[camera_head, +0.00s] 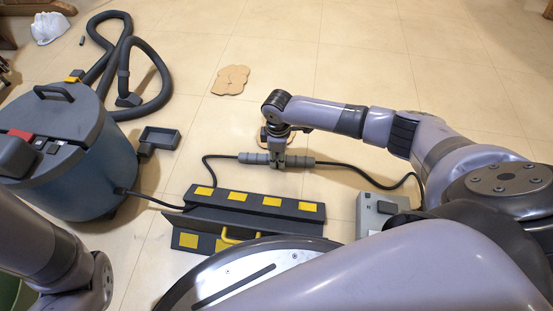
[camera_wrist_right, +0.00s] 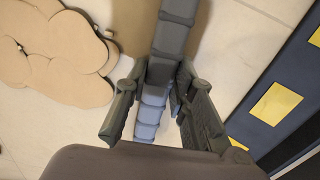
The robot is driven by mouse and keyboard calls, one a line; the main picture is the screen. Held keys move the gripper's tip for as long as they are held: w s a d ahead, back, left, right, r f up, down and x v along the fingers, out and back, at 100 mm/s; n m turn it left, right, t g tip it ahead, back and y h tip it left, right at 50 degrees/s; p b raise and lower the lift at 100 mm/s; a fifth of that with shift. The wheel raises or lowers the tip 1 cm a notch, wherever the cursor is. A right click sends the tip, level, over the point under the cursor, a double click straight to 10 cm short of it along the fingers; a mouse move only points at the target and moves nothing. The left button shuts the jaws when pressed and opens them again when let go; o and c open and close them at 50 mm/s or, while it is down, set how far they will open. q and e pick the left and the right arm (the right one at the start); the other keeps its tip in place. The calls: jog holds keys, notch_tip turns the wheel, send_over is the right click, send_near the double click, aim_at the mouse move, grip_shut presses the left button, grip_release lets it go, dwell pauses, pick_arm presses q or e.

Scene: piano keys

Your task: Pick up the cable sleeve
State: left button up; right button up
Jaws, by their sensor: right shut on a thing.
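The cable sleeve (camera_head: 300,161) is a grey, ribbed tube around a black cable, near the middle of the head view. My right gripper (camera_head: 277,159) comes down over its middle and is shut on it. In the right wrist view the sleeve (camera_wrist_right: 172,38) runs between the two fingers of my gripper (camera_wrist_right: 160,95), which hide part of its sides. I cannot tell whether the sleeve touches the floor. My left arm shows at the lower left, but its gripper is out of view.
A black ramp with yellow patches (camera_head: 265,214) lies just in front of the sleeve. The black cable (camera_head: 350,169) runs right to a grey box (camera_head: 366,216). A vacuum (camera_head: 62,165) with a hose (camera_head: 161,92) stands left. Brown flat pieces (camera_head: 231,80) lie behind on open tiled floor.

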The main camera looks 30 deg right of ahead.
grip_shut()
jog(key=shift+r, duration=0.1)
